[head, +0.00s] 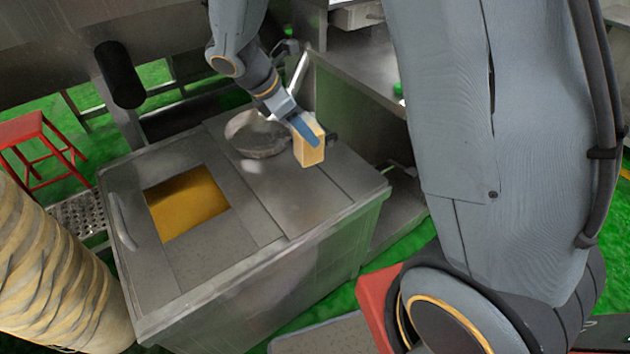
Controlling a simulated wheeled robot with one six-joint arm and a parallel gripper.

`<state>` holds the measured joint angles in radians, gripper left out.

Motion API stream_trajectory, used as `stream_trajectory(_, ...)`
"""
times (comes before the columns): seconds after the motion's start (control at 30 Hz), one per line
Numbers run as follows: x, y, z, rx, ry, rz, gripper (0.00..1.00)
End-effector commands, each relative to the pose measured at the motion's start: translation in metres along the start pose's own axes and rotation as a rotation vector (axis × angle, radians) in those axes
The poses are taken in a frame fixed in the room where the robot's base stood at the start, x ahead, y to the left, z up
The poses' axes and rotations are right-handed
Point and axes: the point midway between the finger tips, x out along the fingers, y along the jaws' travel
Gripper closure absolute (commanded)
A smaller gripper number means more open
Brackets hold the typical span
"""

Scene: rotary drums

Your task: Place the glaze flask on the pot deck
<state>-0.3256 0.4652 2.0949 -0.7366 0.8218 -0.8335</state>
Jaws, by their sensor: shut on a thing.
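The glaze flask (312,152) appears as a small tan, box-shaped thing, upright or nearly so. My gripper (304,130) is shut on it, with a blue finger across its near side. The flask is over the right part of a grey metal cabinet top, which I take to be the pot deck (300,200). I cannot tell whether its base touches the top. A round grey metal pot or lid (256,136) is just left of the flask, partly behind my gripper.
The cabinet top has a square opening (187,203) with orange-yellow contents at left. Bare metal lies in front of the flask. A red stool (35,135) and a stack of tan ribbed rolls (50,275) stand at left. A dark cylinder (119,75) juts out at upper left.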

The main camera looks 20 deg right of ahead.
Motion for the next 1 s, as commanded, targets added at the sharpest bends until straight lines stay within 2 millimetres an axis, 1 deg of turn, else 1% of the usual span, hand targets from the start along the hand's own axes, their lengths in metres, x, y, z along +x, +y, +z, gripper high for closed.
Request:
stream_trajectory(0.07,-0.004,0.001,-0.002,-0.075,0.000,0.045,0.75)
stream_trajectory(0.17,-0.002,0.002,-0.006,-0.127,0.000,0.070,0.75)
stream_trajectory(0.4,0.033,0.002,-0.025,-0.136,0.000,0.073,0.75)
stream_trajectory(0.6,0.048,0.002,-0.034,-0.133,0.000,0.074,0.75)
stream_trajectory(0.8,0.072,0.002,-0.048,-0.131,0.000,0.072,0.75)
stream_trajectory(0.9,0.079,0.002,-0.051,-0.130,0.000,0.073,0.75)
stream_trajectory(1.0,0.080,0.002,-0.052,-0.128,0.001,0.074,0.75)
